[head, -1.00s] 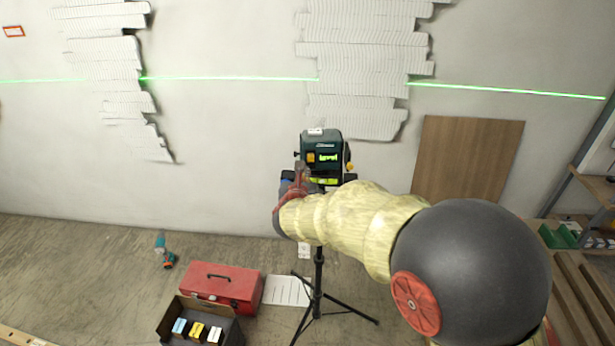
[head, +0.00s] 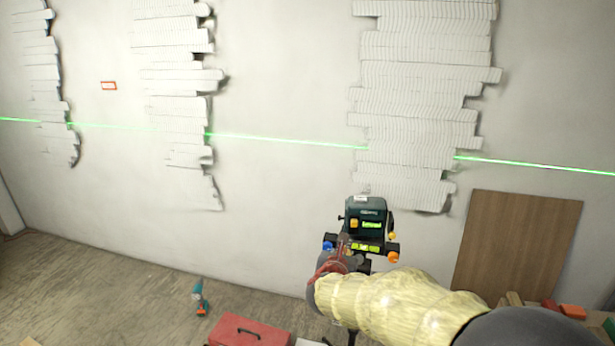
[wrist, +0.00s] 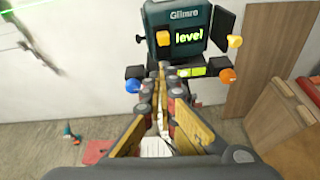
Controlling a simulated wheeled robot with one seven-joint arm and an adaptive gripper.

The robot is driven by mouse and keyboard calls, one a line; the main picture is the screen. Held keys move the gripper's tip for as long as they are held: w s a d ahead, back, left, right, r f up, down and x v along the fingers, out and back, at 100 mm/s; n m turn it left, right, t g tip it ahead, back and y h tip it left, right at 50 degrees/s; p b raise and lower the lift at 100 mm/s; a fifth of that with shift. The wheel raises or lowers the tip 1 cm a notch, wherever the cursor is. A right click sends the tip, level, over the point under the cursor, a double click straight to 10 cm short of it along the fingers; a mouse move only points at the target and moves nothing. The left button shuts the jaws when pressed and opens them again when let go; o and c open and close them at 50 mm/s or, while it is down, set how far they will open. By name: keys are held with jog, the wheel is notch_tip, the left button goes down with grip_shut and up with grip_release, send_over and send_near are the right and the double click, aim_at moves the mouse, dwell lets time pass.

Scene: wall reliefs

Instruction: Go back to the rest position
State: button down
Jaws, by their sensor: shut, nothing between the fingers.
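My gripper (wrist: 163,75) is shut and empty, with its fingertips in front of the laser level's base in the wrist view. In the head view my gripper (head: 343,245) is partly hidden by my own arm and overlaps the lower left of the level. A green laser line (head: 280,139) runs across the wall.
White slatted reliefs (head: 420,100) hang on the wall. A brown board (head: 515,250) leans at the right. A red toolbox (head: 250,332) and a teal drill (head: 200,298) are on the floor at lower left. Bare floor (head: 90,290) lies further left.

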jog(key=s+d+f+m+g+h, duration=0.1)
jog(key=s+d+f+m+g, duration=0.15)
jog(key=s+m, duration=0.4)
jog(key=s+d+f+m+g, duration=0.1)
jog(key=s+d+m+g, duration=0.25)
jog(key=s+m, duration=0.3)
jog(key=s+d+f+m+g+h, duration=0.1)
jog(key=s+d+f+m+g, duration=0.1)
jog(key=s+d+m, duration=0.45)
jog(key=s+a+r+m+y+b, duration=0.2)
jog(key=s+m, duration=0.4)
jog(key=s, duration=0.4)
jog(key=s+a+r+m+y+b, duration=0.2)
jog(key=s+a+m+y, duration=0.2)
jog(key=s, duration=0.6)
jog(key=shift+s+a+r+m+y, duration=0.35)
jog(key=shift+a+m, duration=0.6)
jog(key=shift+a, duration=0.45)
